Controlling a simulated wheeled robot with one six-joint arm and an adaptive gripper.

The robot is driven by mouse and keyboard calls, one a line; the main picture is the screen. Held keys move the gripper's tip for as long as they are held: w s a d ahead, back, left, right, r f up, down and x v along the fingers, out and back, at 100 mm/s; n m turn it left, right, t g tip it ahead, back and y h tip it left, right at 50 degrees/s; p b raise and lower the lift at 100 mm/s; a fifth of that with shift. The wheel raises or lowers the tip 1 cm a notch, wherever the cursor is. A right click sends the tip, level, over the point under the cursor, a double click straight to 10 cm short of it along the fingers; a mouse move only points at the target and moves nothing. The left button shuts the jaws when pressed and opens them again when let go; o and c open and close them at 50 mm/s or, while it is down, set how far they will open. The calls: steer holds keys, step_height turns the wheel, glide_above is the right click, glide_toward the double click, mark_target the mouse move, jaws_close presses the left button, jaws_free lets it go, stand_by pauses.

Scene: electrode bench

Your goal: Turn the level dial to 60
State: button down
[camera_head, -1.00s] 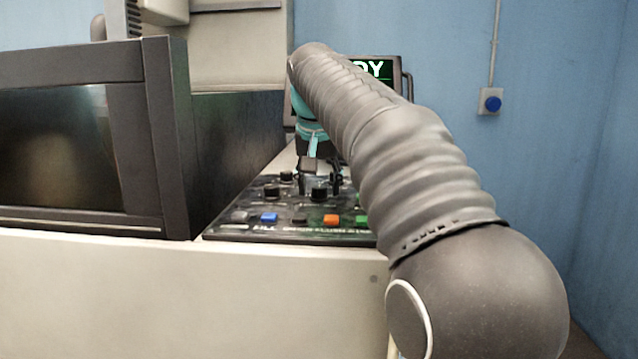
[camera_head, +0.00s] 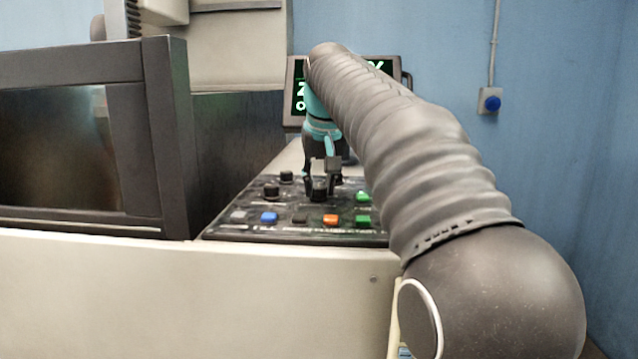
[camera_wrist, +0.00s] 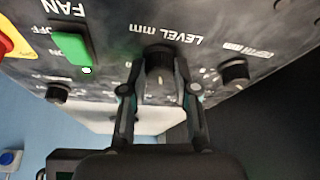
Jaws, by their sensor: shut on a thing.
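The level dial (camera_wrist: 159,62) is a black ribbed knob beneath the printed words "LEVEL mm" in the wrist view. It also shows in the head view (camera_head: 319,194), on the black control panel (camera_head: 290,218). My gripper (camera_wrist: 160,92) is shut on the level dial, with one finger on each side of it. In the head view my gripper (camera_head: 321,180) points down over the dial. The dial's scale marks are partly hidden by the fingers and too blurred to read.
Other black knobs (camera_wrist: 235,72) (camera_wrist: 57,93) flank the dial. A green FAN switch (camera_wrist: 72,47) and a red-yellow button (camera_wrist: 14,42) are close by. Blue (camera_head: 269,217) and orange (camera_head: 330,220) buttons line the panel's front. A dark-framed box (camera_head: 160,140) stands left; a screen (camera_head: 298,95) stands behind.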

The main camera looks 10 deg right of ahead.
steer(key=n+y, duration=0.1)
steer(key=n, duration=0.2)
steer(key=n+y, duration=0.1)
steer(key=n, duration=0.1)
steer(key=shift+d+n+g, duration=0.15)
steer(key=shift+n+g, duration=0.15)
steer(key=shift+n, duration=0.1)
stand_by(0.4)
steer(key=c, duration=0.9)
jaws_free()
steer(key=shift+v, duration=5.95)
steer(key=shift+d, duration=0.2)
